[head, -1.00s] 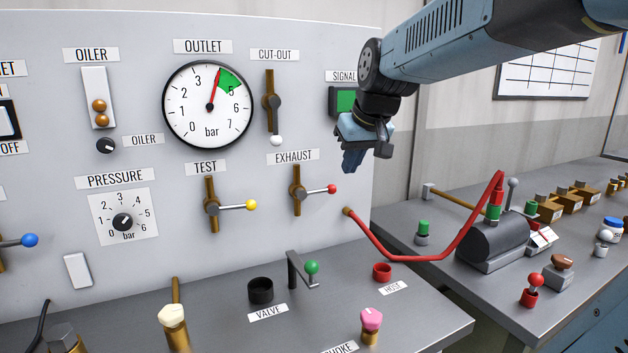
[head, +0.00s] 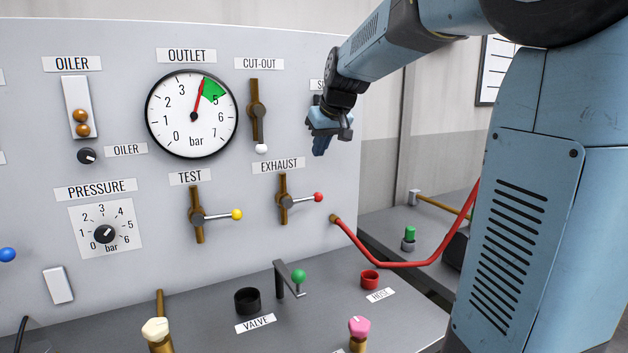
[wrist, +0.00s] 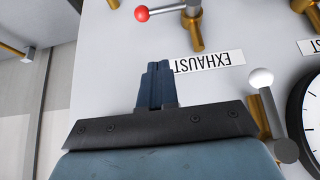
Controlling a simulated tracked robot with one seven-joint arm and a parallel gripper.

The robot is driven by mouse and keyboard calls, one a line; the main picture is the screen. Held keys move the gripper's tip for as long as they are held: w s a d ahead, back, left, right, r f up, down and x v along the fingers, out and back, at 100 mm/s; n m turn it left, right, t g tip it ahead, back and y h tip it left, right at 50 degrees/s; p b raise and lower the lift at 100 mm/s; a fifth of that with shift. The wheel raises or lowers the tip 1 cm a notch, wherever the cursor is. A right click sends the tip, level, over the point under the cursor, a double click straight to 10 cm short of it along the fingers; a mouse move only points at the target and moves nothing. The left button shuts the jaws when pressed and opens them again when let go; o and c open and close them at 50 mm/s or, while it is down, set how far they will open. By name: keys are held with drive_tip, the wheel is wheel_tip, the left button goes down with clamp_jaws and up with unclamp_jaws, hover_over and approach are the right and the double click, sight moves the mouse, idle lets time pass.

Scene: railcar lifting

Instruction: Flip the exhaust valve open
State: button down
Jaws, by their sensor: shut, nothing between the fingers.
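The exhaust valve (head: 286,201) is on the grey panel under the EXHAUST label (head: 279,166). Its brass pipe stands vertical, and its lever points right, across the pipe, ending in a red knob (head: 318,197). My gripper (head: 320,146) is shut and empty, above the red knob and right of the label, in front of the panel. In the wrist view my shut fingers (wrist: 158,82) point towards the panel, beside the EXHAUST label (wrist: 210,62). The red knob (wrist: 141,14) and the valve (wrist: 193,22) show at the top there, apart from the fingers.
The cut-out valve with its white knob (head: 261,149) is left of my gripper. The test valve's yellow knob (head: 237,215) is further left. A red hose (head: 405,264) leaves the panel below right.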

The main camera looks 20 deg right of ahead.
hover_over(303, 200)
drive_tip(key=w+d, duration=0.1)
drive_tip(key=d, duration=0.1)
wheel_tip(303, 200, down, 9)
drive_tip(key=shift+d+r, duration=0.1)
drive_tip(key=shift+r, duration=0.1)
drive_tip(key=shift+s+d+f, duration=0.1)
drive_tip(key=shift+s+f, duration=0.1)
drive_tip(key=shift+f, duration=0.7)
drive_tip(key=shift+s+f, duration=0.2)
drive_tip(key=shift+f, duration=0.7)
drive_tip(key=shift+d, duration=0.15)
